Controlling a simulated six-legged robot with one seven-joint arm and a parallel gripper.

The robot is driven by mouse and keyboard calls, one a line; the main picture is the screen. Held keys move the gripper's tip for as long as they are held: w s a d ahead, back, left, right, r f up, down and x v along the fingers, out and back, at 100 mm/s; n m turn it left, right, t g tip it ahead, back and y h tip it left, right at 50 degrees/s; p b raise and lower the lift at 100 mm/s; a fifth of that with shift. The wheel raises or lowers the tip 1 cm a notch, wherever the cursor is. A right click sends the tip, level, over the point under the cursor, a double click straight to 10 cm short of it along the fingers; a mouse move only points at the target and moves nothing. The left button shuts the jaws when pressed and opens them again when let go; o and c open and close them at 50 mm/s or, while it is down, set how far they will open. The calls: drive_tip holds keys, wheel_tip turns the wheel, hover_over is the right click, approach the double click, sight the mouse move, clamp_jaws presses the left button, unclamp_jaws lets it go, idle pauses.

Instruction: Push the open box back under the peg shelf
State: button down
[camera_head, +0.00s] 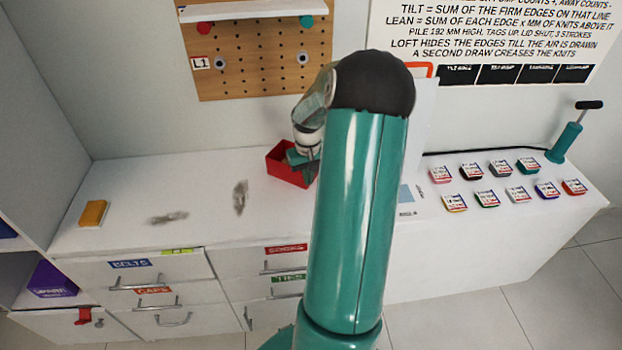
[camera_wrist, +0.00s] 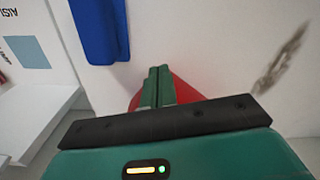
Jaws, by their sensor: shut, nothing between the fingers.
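The open red box (camera_head: 284,167) stands on the white counter below the pegboard, its right part hidden behind my gripper and arm. My gripper (camera_head: 301,160) is at the box's right side, over or against it; contact cannot be told. In the wrist view, my green fingers (camera_wrist: 158,75) are shut together with nothing between them. Red of the box (camera_wrist: 186,92) shows behind and beside them, mostly covered by the gripper body. The peg shelf (camera_head: 250,10) is a white board on the wooden pegboard (camera_head: 262,70), labelled L1, above the counter.
A yellow block (camera_head: 94,213) lies at the counter's left. Two grey smudges (camera_head: 240,197) mark the top. Several small labelled tins (camera_head: 487,199) and a teal pump (camera_head: 566,140) stand at the right. A blue object (camera_wrist: 99,30) is near the fingers. Drawers line the front.

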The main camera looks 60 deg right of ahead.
drive_tip(key=shift+s, duration=0.15)
drive_tip(key=shift+w+d, duration=0.5)
drive_tip(key=shift+w, duration=0.3)
drive_tip(key=shift+w+d, duration=0.55)
drive_tip(key=shift+w, duration=0.25)
drive_tip(key=shift+w+d, duration=0.5)
drive_tip(key=shift+w, duration=0.3)
